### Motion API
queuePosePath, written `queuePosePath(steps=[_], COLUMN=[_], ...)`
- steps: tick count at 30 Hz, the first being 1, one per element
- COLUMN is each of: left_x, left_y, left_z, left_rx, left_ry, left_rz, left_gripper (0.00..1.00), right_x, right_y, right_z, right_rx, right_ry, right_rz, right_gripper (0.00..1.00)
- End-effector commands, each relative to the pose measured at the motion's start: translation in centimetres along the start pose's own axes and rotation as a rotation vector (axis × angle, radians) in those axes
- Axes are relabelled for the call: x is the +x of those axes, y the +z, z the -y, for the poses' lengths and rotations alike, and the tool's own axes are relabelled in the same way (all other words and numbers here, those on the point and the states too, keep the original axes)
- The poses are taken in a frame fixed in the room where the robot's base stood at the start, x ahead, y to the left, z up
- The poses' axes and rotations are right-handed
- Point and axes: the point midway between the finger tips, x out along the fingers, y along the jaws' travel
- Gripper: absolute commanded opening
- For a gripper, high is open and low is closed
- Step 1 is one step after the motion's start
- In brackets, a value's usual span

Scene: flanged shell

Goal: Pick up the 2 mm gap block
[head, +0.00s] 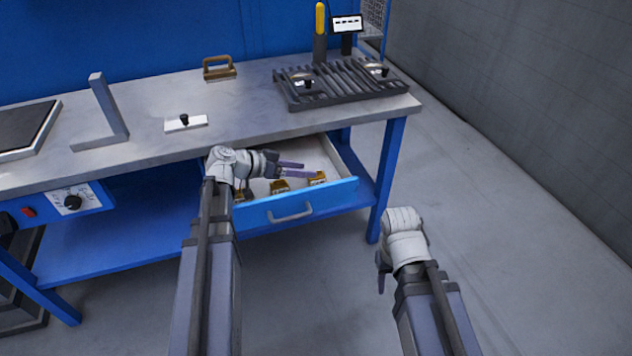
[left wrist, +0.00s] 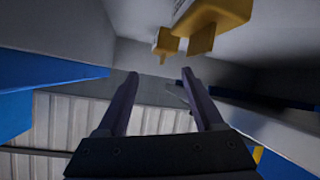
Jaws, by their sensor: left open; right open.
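Yellow-brown gap blocks lie in the open drawer: one in the middle (head: 280,187), one to the right (head: 317,179) and one to the left, partly behind my left arm. I cannot read any label, so I cannot tell which is the 2 mm one. My left gripper (head: 303,169) is over the drawer, open and empty, its purple-grey fingers pointing right. In the left wrist view, a yellow block (left wrist: 215,18) shows beyond the open fingertips (left wrist: 159,74), apart from them. My right gripper (head: 383,280) hangs right of the drawer, below bench height, mostly hidden by its wrist.
The blue drawer front (head: 335,196) and its pale walls surround the blocks. The steel bench top (head: 240,110) sits above. On it are a slotted dark rack (head: 340,84), a white plate with a knob (head: 186,123) and an angle bracket (head: 108,110). Floor to the right is clear.

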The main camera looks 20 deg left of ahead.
Motion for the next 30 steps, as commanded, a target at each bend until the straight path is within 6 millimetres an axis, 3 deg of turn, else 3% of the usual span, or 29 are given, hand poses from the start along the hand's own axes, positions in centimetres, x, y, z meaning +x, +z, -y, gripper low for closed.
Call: queuePosePath(steps=[8, 18, 25, 30], left_x=[1.2, 5.6, 5.8, 5.7], left_y=[0.2, 0.5, 0.3, 0.3], left_z=[0.2, 0.7, 0.6, 0.6], left_rx=[0.0, 0.001, 0.0, 0.0], left_ry=[0.0, 0.001, -0.001, -0.001], left_rz=[0.0, 0.001, 0.0, 0.0], left_gripper=[0.68, 0.68, 0.68, 0.52], right_x=[0.8, 3.1, 3.0, 3.0], right_y=[-0.1, -0.2, -0.2, -0.2], right_z=[0.1, 0.3, 0.3, 0.3], right_rx=[0.0, 0.0, 0.0, 0.0], right_ry=[0.0, 0.0, 0.0, 0.0], right_rz=[0.0, 0.0, 0.0, 0.0], right_gripper=[0.5, 0.5, 0.5, 0.5])
